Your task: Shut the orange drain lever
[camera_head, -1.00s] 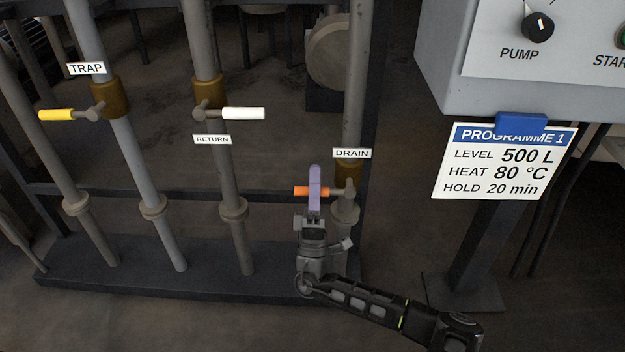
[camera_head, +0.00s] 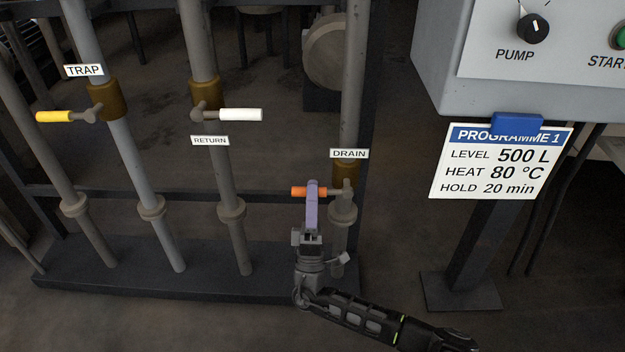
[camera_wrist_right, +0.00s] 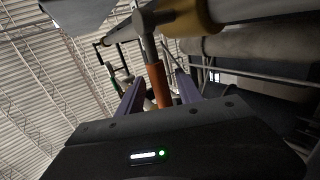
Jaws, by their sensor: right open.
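The orange drain lever (camera_head: 302,191) sticks out level to the left from the brass valve (camera_head: 350,171) under the DRAIN label (camera_head: 349,154). My right gripper (camera_head: 312,187) is just below and in front of the lever, its purple fingers pointing up, one overlapping the lever in the head view. In the right wrist view the orange lever (camera_wrist_right: 158,84) shows beyond and between the two spread fingers (camera_wrist_right: 160,92). The right gripper is open; whether a finger touches the lever I cannot tell. My left gripper is not in view.
The yellow TRAP lever (camera_head: 54,117) and white RETURN lever (camera_head: 240,115) stick out sideways on pipes to the left. A control box (camera_head: 440,70) with a programme card (camera_head: 500,162) stands on the right. A dark base (camera_head: 150,268) runs under the pipes.

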